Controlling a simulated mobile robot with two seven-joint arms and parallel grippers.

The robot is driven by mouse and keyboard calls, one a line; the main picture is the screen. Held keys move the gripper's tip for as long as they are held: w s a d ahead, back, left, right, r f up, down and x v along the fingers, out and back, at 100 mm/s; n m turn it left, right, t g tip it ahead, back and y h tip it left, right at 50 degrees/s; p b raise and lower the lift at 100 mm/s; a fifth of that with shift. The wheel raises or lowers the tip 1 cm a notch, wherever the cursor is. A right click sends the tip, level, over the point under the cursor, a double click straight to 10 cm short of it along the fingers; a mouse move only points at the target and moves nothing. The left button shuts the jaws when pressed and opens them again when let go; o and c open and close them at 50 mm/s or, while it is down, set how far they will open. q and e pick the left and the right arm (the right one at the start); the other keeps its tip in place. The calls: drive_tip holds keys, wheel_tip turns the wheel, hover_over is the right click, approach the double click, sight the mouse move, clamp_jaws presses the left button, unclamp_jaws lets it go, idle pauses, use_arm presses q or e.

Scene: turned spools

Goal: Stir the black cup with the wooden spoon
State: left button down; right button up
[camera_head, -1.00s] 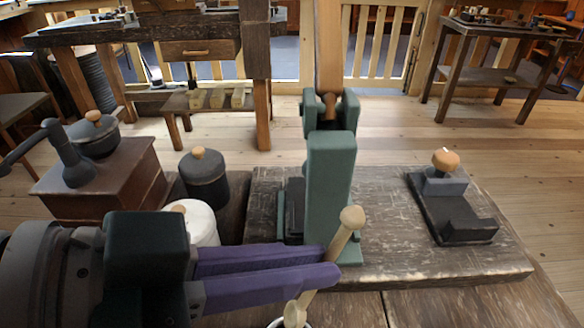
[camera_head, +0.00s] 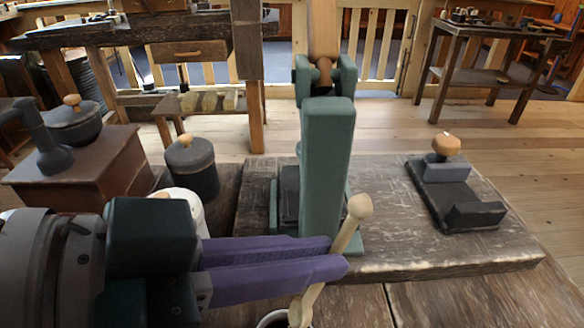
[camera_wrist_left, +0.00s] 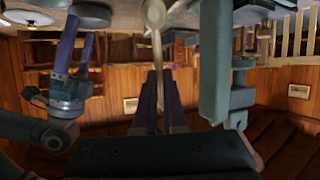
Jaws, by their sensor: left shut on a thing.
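My left gripper (camera_head: 335,256), with purple fingers, is shut on the wooden spoon (camera_head: 358,208). The spoon is tilted, its knobbed top leaning up and right. Its lower part reaches down beside a cup (camera_head: 273,318) at the bottom edge. Only a pale rim and dark inside of this cup show, so I cannot tell its outer colour or whether the spoon tip is inside. In the left wrist view the spoon (camera_wrist_left: 155,20) runs between the left fingers (camera_wrist_left: 160,100). My right gripper (camera_wrist_left: 72,55) shows there at the left, its fingers apart and empty.
A green upright press (camera_head: 327,165) stands just behind the spoon on a worn board (camera_head: 400,263). A dark tool with a wooden knob (camera_head: 447,147) sits to the right. A dark lidded jar (camera_head: 192,170), a white jar (camera_head: 187,203) and a brown box (camera_head: 75,170) stand left.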

sight(303, 301)
use_arm(q)
drive_tip(key=shift+d+f+b, duration=0.1)
drive_tip(key=shift+f+b, duration=0.25)
use_arm(e)
drive_tip(key=shift+f, duration=0.5)
use_arm(q)
drive_tip(key=shift+f, duration=0.1)
drive_tip(key=shift+s+a+f+b, duration=0.15)
drive_tip(key=shift+a+f, duration=0.1)
drive_tip(key=shift+f, duration=0.35)
drive_tip(key=shift+s+a+f+b, duration=0.15)
drive_tip(key=shift+a+f, duration=0.1)
drive_tip(key=shift+f, duration=0.4)
drive_tip(key=shift+s+a+f+b, duration=0.15)
drive_tip(key=shift+a+f, duration=0.1)
drive_tip(key=shift+f, duration=0.35)
use_arm(e)
drive_tip(key=shift+d+f, duration=0.1)
drive_tip(key=shift+f, duration=0.3)
use_arm(q)
drive_tip(key=shift+w, duration=0.15)
use_arm(e)
drive_tip(key=shift+r, duration=0.2)
